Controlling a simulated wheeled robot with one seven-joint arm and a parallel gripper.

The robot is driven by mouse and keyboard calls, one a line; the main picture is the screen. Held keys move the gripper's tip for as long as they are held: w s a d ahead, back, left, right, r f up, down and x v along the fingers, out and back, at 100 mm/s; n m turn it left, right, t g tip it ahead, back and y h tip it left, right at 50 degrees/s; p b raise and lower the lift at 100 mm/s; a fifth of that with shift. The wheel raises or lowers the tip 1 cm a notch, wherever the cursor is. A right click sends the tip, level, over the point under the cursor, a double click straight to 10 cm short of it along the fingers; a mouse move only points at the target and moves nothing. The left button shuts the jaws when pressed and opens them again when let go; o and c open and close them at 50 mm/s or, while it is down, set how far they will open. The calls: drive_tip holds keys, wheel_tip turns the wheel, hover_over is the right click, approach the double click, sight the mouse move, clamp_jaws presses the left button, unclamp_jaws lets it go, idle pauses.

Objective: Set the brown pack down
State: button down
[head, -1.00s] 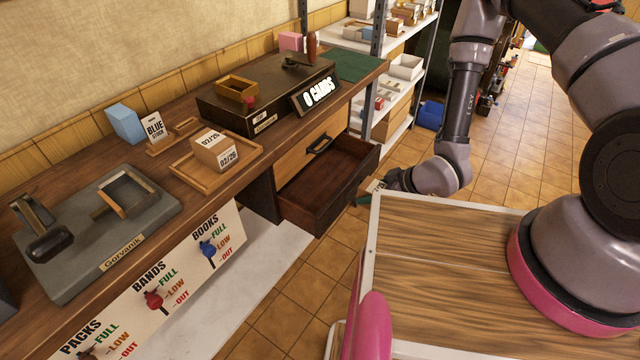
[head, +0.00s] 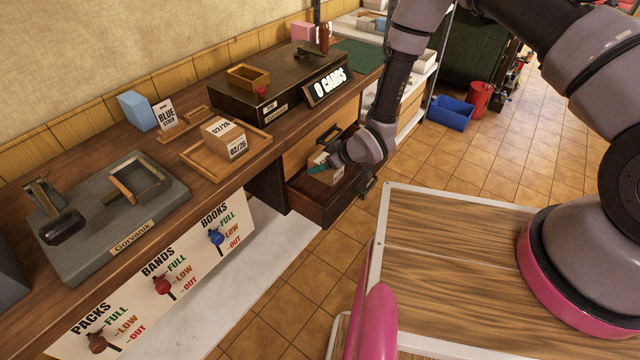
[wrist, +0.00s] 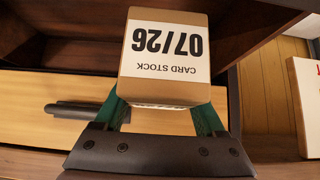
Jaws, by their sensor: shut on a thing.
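My gripper (head: 335,165) is shut on a brown pack (head: 322,159), holding it over the open drawer (head: 318,200). In the wrist view the brown pack (wrist: 165,60) sits between my green fingers (wrist: 165,118), its white label reading "07/26 CARD STOCK" upside down. The dark drawer interior (wrist: 75,30) shows behind and beside the pack. I cannot tell whether the pack touches the drawer floor. Another brown pack (head: 224,138), labelled "02/26", rests on a wooden tray (head: 258,138) on the bench.
The card press (head: 232,95) with a "0 CARDS" sign (head: 326,87) stands on the bench above the drawer. A blue block (head: 137,110) and a "BLUE STOCK" card (head: 167,115) are to its left. My base top lies right of the drawer, with tiled floor between.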

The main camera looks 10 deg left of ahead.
sight(339, 178)
wheel_tip(339, 178, down, 8)
drive_tip(key=shift+f, duration=0.15)
drive_tip(key=shift+w+a+f, duration=0.15)
drive_tip(key=shift+a+f, duration=0.05)
drive_tip(key=shift+f, duration=0.15)
unclamp_jaws()
drive_tip(key=shift+f, duration=0.1)
drive_tip(key=v, duration=1.2)
